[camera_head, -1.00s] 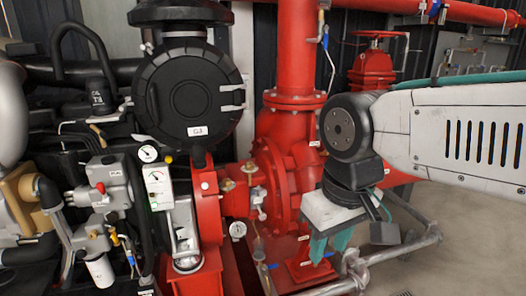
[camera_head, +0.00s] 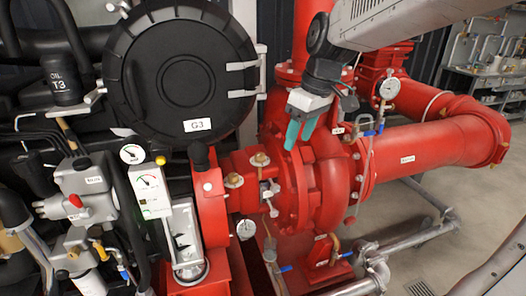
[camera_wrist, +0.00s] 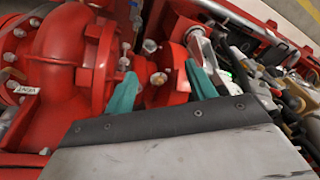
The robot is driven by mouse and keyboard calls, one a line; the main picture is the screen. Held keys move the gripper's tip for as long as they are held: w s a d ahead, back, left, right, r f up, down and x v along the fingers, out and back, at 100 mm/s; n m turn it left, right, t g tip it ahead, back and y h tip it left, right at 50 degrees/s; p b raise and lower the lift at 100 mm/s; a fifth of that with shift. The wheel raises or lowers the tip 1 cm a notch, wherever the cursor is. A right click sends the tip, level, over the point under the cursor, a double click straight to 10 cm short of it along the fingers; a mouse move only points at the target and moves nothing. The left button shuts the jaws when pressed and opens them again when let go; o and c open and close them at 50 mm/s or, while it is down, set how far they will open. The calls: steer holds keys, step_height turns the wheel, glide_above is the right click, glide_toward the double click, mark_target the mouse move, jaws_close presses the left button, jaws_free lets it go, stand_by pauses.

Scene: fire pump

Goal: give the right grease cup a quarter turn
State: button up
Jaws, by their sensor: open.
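Two small brass grease cups stand on the red shaft housing between the black G3 cover and the pump. The right grease cup (camera_head: 260,159) sits close to the pump casing, and the left one (camera_head: 233,181) is nearer the red flange. My gripper (camera_head: 298,138) has teal fingers, spread apart and empty, and shows up and right of the right cup, in front of the red pump. In the wrist view, my gripper (camera_wrist: 161,72) has a small pale knob between its fingertips, farther off; I cannot tell which cup it is.
The red pump casing (camera_head: 325,180) and its pipe (camera_head: 430,150) fill the right. The round black cover (camera_head: 170,75) stands left of the cups. Grey floor shows at lower right.

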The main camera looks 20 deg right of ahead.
steer(key=w+f+n+y, duration=0.1)
steer(key=w+f+n, duration=0.3)
steer(key=w, duration=1)
steer(key=n, duration=0.2)
glide_toward(261, 154)
steer(key=s, duration=0.1)
steer(key=shift+t+y, duration=0.3)
steer(key=shift+y, duration=0.1)
steer(key=x, duration=0.7)
steer(key=shift+w+d+f, duration=0.2)
steer(key=shift+w+f, duration=0.1)
steer(key=shift+f, duration=0.1)
steer(key=shift+a+f, duration=0.15)
steer(key=shift+f, duration=0.3)
steer(key=shift+c, duration=0.4)
steer(key=c, duration=0.9)
